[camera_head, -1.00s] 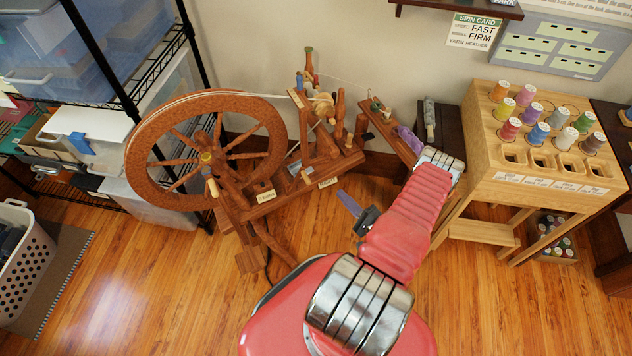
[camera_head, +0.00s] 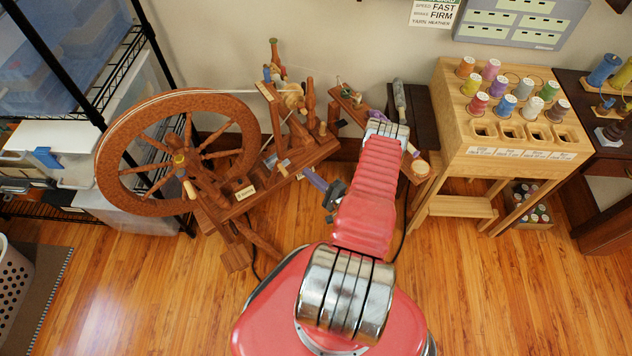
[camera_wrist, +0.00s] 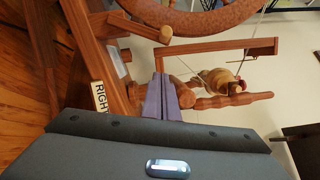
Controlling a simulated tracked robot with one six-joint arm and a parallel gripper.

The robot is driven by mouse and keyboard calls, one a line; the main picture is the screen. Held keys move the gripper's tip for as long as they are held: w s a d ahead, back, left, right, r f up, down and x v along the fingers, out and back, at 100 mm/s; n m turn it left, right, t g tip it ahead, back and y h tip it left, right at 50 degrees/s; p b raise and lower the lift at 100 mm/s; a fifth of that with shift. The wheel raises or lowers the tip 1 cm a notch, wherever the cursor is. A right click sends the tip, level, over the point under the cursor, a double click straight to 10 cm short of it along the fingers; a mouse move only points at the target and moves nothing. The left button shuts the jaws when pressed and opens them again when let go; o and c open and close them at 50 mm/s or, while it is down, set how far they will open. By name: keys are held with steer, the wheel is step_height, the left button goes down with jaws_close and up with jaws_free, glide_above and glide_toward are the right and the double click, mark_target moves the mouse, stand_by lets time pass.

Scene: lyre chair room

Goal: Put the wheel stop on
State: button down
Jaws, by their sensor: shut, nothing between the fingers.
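The spinning wheel (camera_head: 247,152) stands against the wall, its large brown drive wheel to the left. I cannot surely pick out the wheel stop; a small light wooden piece (camera_head: 282,168) on the slanted base may be part of it.
A wooden stand with several coloured spools (camera_head: 510,135) is to the right, beside a dark table (camera_head: 600,140). A wire shelf with bins (camera_head: 75,115) and a white basket (camera_head: 12,280) are at left. The wood floor (camera_head: 150,290) in front is mostly clear.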

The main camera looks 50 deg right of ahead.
steer(key=w+a+r, duration=0.1)
steer(key=w+a, duration=0.2)
steer(key=w, duration=0.1)
steer(key=shift+w+a+r, duration=0.15)
steer(key=shift+w+a, duration=0.15)
steer(key=shift+w, duration=0.05)
stand_by(0.5)
